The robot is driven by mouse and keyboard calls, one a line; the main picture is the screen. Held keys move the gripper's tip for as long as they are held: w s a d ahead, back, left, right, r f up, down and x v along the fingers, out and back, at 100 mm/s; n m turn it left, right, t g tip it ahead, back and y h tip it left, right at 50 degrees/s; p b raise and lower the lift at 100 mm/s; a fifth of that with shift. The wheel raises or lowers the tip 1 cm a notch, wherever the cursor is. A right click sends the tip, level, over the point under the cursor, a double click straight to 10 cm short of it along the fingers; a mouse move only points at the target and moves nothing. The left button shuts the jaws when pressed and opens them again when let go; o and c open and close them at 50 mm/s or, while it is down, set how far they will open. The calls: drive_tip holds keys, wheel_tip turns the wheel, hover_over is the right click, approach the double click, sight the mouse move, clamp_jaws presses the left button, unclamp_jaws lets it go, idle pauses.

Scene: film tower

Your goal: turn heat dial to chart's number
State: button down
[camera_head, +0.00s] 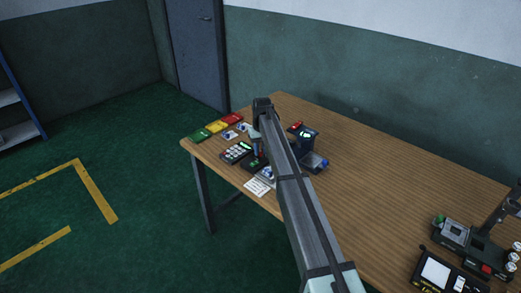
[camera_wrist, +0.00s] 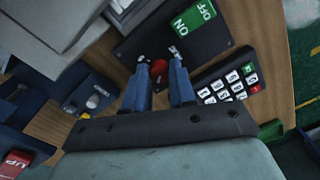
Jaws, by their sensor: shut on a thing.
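In the wrist view my gripper (camera_wrist: 158,58) has its two blue fingers close around a small red knob (camera_wrist: 158,68), shut on it. The knob stands on a dark plate beside a green ON/OFF label (camera_wrist: 194,18). I cannot read any number at the knob, and the fingers hide part of it. In the head view my arm covers most of this spot. A white printed sheet (camera_head: 257,187), perhaps the chart, lies at the table's near edge; its print is too small to read.
A keypad (camera_wrist: 228,83) lies right of the fingers in the wrist view. A red UP button (camera_wrist: 14,163) shows at lower left. Green, yellow and red blocks (camera_head: 216,126) line the table's far left edge. Another device (camera_head: 440,272) stands at the right; the table (camera_head: 385,185) between is clear.

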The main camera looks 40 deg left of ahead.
sight(261, 152)
drive_tip(key=m, duration=0.6)
drive_tip(key=shift+m, duration=0.3)
idle(0.5)
drive_tip(key=c, duration=0.9)
unclamp_jaws()
wheel_tip(261, 152, up, 14)
drive_tip(key=shift+d+f, duration=0.1)
drive_tip(key=shift+d, duration=0.05)
